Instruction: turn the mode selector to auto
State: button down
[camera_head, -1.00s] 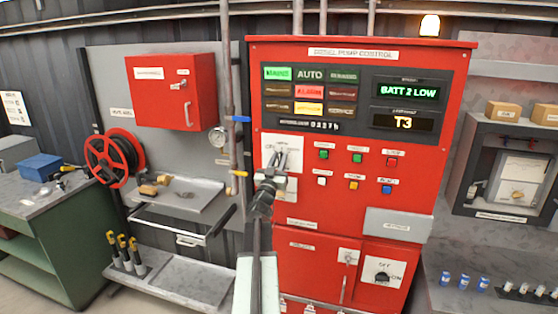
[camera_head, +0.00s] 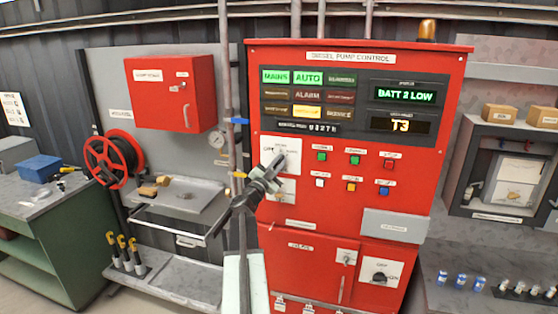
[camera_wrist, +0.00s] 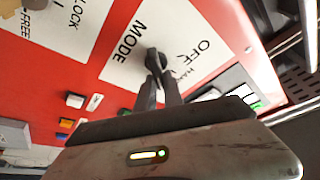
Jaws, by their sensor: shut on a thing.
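The red diesel pump control cabinet (camera_head: 340,212) stands in the middle of the head view. Its white mode selector plate (camera_head: 293,147) is partly hidden behind my gripper (camera_head: 279,160). In the wrist view, the plate (camera_wrist: 125,62) reads MODE, OFF and part of HAND; the auto mark is not readable. The dark selector knob (camera_wrist: 154,60) sits between my fingertips (camera_wrist: 157,76), and my gripper is shut on it. In the head view, the AUTO lamp (camera_head: 308,78) is lit green, beside the lit MAINS lamp (camera_head: 276,77).
A second white plate (camera_head: 286,190) with lock and free marks is just below the selector. Several coloured buttons (camera_head: 355,160) are to its right. A vertical pipe (camera_head: 230,100) with blue and yellow fittings runs close on the left.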

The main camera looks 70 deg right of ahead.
jog(key=shift+w+d+m+g+y+p, duration=0.1)
jog(key=shift+m+g+y+p, duration=0.3)
jog(key=shift+m, duration=0.9)
jog(key=shift+f, duration=0.1)
jog(key=c, duration=1.5)
grip_release()
jog(key=shift+o, duration=0.2)
jog(key=shift+f, duration=0.15)
jog(key=b+v, duration=0.1)
jog(key=v, duration=0.7)
jog(key=shift+r+b, duration=0.25)
jog(key=shift+b, duration=0.1)
jog(key=shift+w, duration=0.1)
